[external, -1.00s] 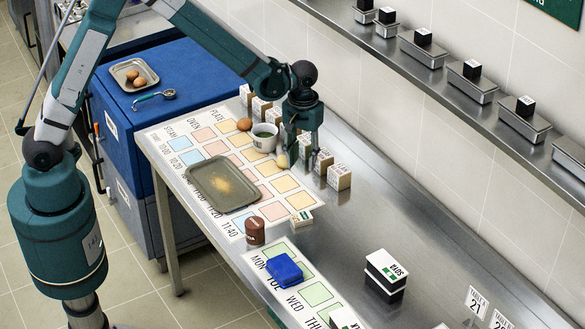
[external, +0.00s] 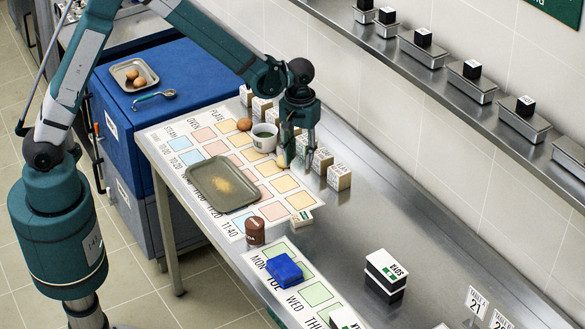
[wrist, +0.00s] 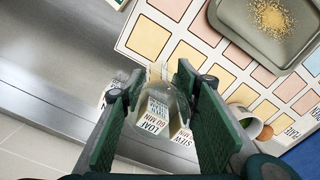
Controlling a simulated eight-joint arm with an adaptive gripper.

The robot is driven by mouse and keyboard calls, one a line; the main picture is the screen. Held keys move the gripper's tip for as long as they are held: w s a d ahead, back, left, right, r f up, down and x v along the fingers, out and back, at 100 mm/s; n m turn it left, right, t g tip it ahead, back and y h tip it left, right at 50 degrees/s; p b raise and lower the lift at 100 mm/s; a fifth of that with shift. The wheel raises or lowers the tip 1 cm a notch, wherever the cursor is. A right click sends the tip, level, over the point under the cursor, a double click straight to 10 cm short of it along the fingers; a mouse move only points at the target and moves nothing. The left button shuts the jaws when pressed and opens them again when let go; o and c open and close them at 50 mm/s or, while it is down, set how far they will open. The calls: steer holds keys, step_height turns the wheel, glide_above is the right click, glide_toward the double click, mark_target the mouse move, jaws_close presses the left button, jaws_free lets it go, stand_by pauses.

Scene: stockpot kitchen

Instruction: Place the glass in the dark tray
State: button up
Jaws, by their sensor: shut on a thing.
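The glass (wrist: 163,88) is clear and hard to make out in the wrist view. It is between the two fingers of my gripper (wrist: 160,92), which is shut on it; printed boxes show through and behind it. In the external view my gripper (external: 297,150) points down over the right side of the printed chart, next to a white cup. The glass is not clear there. The dark tray (external: 206,201) lies flat on the chart, left of and nearer than my gripper, with yellowish crumbs in it. It also shows at the top right of the wrist view (wrist: 236,17).
The white cup (external: 264,144) and a brown egg (external: 244,125) are left of my gripper. Several labelled boxes (external: 339,178) line the wall side close by. A brown jar (external: 255,231) and small box (external: 301,218) stand before the tray. The steel counter (external: 400,215) has bare room rightward.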

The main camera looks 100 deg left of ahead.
steer(key=s+r+b, duration=0.1)
steer(key=s+b, duration=0.2)
steer(key=s, duration=1.1)
steer(key=m+b, duration=0.2)
steer(key=b, duration=0.1)
glide_above(222, 184)
steer(key=shift+d+f, duration=0.1)
steer(key=shift+f, duration=0.2)
steer(key=shift+f+b, duration=0.35)
steer(key=shift+f, duration=2.55)
steer(key=shift+f, duration=0.15)
steer(key=shift+f+b, duration=0.3)
steer(key=shift+f, duration=1.65)
steer(key=shift+f, duration=0.15)
